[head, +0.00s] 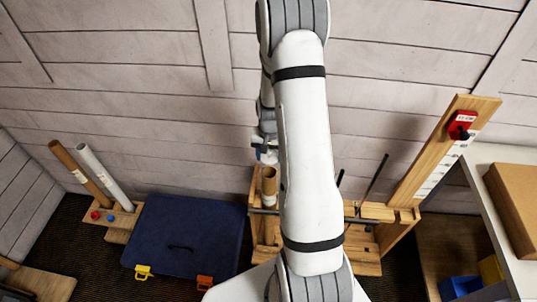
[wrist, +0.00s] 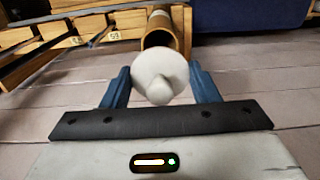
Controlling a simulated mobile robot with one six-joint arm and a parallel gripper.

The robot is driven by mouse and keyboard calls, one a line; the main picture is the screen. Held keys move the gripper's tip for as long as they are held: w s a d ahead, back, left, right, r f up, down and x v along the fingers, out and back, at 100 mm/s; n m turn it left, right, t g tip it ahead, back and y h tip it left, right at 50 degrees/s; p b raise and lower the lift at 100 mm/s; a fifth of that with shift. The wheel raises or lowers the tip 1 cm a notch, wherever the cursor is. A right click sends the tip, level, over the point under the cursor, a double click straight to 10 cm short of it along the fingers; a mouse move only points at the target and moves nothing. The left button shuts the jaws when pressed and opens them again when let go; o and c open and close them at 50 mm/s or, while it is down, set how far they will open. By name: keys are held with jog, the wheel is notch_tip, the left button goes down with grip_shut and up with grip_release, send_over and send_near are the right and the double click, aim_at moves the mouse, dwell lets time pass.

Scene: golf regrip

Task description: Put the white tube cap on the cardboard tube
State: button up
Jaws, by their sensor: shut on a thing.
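The white tube cap (wrist: 152,84), a round disc with a small knob, sits between the blue fingers of my gripper (wrist: 160,76) in the wrist view. The gripper is shut on it. The cardboard tube (wrist: 160,33) shows just beyond the cap, its dark open mouth facing the cap. The cap overlaps part of the mouth in the picture, and I cannot tell whether they touch. In the head view the tube (head: 268,186) stands upright in a wooden stand, directly below my gripper (head: 265,153). My arm hides much of that area, and the cap is not clear there.
A brown tube (head: 80,172) and a grey-white tube (head: 105,175) lean in a wooden holder at left. A dark blue case (head: 185,235) lies beside the stand. A tall wooden post (head: 440,150) with a scale and red device rises at right, near a white-edged bench (head: 488,205).

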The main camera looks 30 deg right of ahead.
aim_at(269, 169)
jog(key=shift+f+b, duration=3.25)
jog(key=shift+f, duration=0.65)
jog(key=shift+f+b, duration=0.3)
jog(key=o, duration=0.8)
jog(key=shift+o, duration=0.2)
jog(key=shift+r+b, duration=0.4)
jog(key=shift+r, duration=3.55)
